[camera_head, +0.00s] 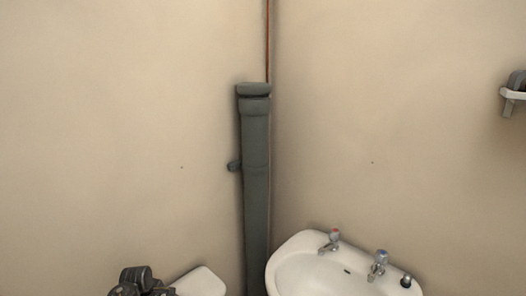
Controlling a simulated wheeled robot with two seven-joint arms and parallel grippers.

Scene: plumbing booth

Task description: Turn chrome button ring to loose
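The chrome button ring is not visible in the head view. A white surface that looks like the corner of a toilet cistern lid (203,282) shows at the bottom edge, left of the grey pipe. Dark grey rounded parts stand beside it at the lower left; they may be part of my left arm, but I cannot tell for sure. They hide some of the area left of the white corner. No fingertips of either gripper can be made out.
A white washbasin (283,262) with a red-marked tap (333,240) and a blue-marked tap (378,264) is at the lower right. A thick grey pipe (256,180) stands in the wall corner. A white bracket (510,95) holds something dark at the right edge.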

